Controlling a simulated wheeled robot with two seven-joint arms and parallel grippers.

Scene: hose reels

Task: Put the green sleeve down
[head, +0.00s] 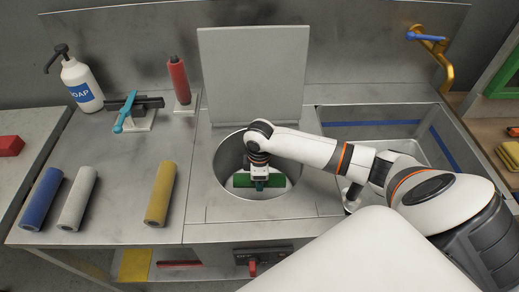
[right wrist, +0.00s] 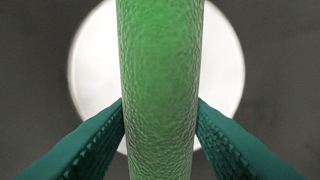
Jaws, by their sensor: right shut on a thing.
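The green sleeve (head: 278,181) lies crosswise at the round opening (head: 219,187) in the steel counter, below my right wrist. My right gripper (head: 260,185) points down there, shut on the sleeve near its middle. In the right wrist view the sleeve (right wrist: 160,80) runs up the picture between two teal fingers (right wrist: 160,135). A pale round disc (right wrist: 90,60) shows behind it. I cannot tell whether the sleeve touches anything below. My left gripper is not in view.
A grey lid (head: 254,75) stands upright behind the opening. On the left counter lie a blue sleeve (head: 41,198), a white sleeve (head: 77,198) and a yellow sleeve (head: 160,194). A soap bottle (head: 82,86) and red cylinder (head: 180,80) stand behind. A sink basin (head: 390,118) is at right.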

